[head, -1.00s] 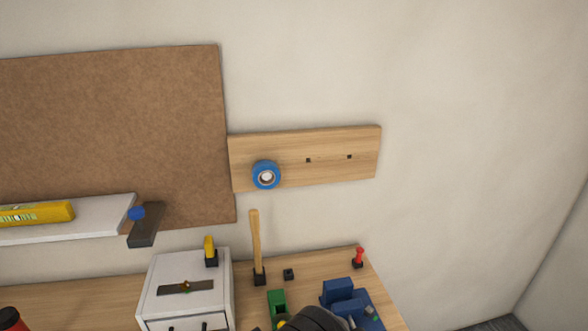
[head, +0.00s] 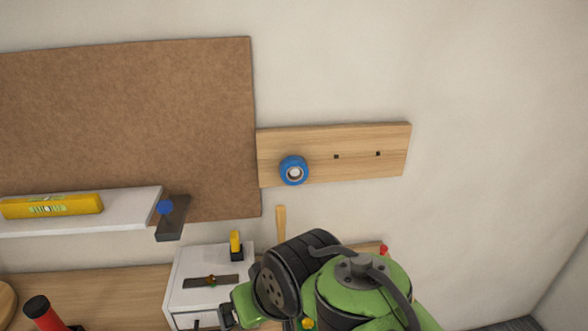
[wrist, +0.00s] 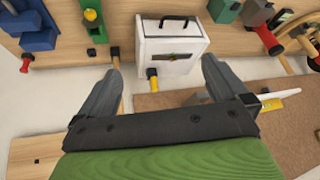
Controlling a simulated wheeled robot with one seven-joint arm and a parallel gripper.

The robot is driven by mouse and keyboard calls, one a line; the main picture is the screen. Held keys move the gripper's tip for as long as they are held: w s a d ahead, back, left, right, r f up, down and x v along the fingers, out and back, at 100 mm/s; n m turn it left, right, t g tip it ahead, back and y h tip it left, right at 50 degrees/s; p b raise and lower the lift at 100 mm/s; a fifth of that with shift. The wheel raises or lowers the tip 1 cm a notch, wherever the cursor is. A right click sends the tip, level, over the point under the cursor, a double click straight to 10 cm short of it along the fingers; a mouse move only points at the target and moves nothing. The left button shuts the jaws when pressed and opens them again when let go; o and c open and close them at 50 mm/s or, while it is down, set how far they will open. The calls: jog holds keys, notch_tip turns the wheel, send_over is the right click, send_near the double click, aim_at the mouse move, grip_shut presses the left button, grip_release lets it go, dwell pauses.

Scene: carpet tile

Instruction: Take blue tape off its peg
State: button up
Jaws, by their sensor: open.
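The blue tape (head: 293,170) is a roll with a pale core. It hangs at the left end of a wooden peg board (head: 345,170) on the wall, in the head view. My gripper (wrist: 161,60) is open and empty in the wrist view, with its two grey fingers spread wide. In the head view my green and black arm is below the peg board, apart from the tape, and the fingertips cannot be made out. A corner of the peg board (wrist: 40,158) seems to show at lower left in the wrist view, where I cannot see the tape.
A white drawer box (head: 212,275) stands on the bench, with a yellow-handled tool (head: 235,245) at its back. A wooden handle (head: 281,222) stands upright below the tape. A shelf (head: 130,206) with a yellow level (head: 52,206) is at left. The wall around the tape is clear.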

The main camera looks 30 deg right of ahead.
jog(key=w+d+r+m+y+p, duration=0.15)
jog(key=w+d, duration=0.25)
jog(key=w, duration=0.4)
jog(key=m+t+y+p, duration=0.3)
jog(key=m+t, duration=0.5)
send_near(302, 170)
jog(key=shift+h, duration=0.25)
jog(key=b+x, duration=0.1)
jog(key=x, duration=0.9)
jog(key=shift+a, duration=0.15)
jog(key=shift+s, duration=0.1)
jog(key=shift+c, duration=1.3)
jog(key=c, duration=0.9)
